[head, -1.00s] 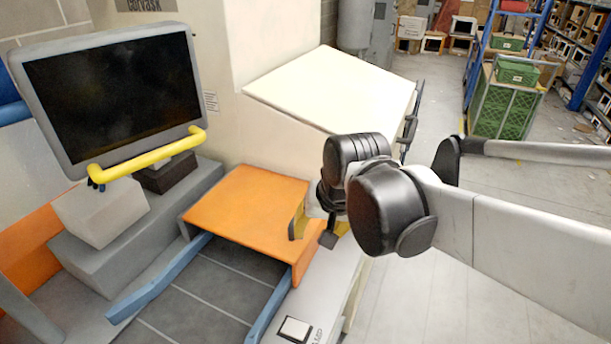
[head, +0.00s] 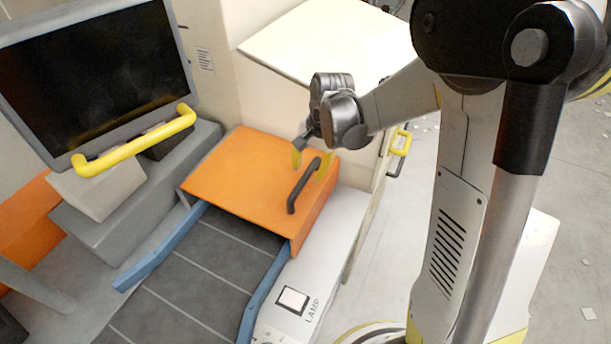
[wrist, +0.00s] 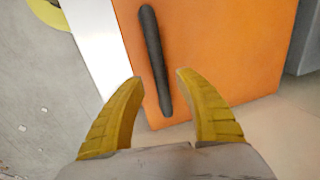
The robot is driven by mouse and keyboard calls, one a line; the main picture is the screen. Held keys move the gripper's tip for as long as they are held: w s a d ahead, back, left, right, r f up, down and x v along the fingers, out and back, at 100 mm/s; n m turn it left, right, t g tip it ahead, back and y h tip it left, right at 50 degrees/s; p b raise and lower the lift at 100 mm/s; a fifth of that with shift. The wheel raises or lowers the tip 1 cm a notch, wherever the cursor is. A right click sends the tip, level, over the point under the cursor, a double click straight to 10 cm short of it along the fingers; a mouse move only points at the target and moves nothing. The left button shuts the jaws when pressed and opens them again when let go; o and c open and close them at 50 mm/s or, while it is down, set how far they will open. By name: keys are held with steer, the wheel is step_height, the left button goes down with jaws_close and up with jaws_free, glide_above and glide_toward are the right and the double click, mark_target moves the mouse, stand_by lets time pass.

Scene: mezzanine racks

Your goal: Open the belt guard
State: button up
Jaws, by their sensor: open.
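The belt guard (head: 235,165) is an orange cover over the conveyor belt, and it looks lowered over the belt. A dark bar handle (head: 304,186) sits on its top near the right edge. My gripper (head: 312,160) is at the far right corner of the guard, beside the far end of the handle. In the wrist view the two yellow fingers (wrist: 160,105) are apart. The lower end of the handle (wrist: 155,60) points into the gap between them, with the orange guard (wrist: 225,50) behind. I cannot tell whether the fingers touch the handle.
The grey belt (head: 195,270) runs between blue side rails (head: 165,250). A monitor with a yellow bar (head: 135,146) stands at left. A white panel with a lamp button (head: 293,300) is at right. A yellow handle (head: 401,141) is on the side beyond.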

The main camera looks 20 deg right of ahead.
mark_target(306, 175)
steer(key=shift+w+a+f, duration=0.1)
steer(key=shift+w+f, duration=0.05)
steer(key=shift+f, duration=0.65)
steer(key=shift+w+a+f, duration=0.1)
steer(key=shift+f, duration=0.65)
jaws_close()
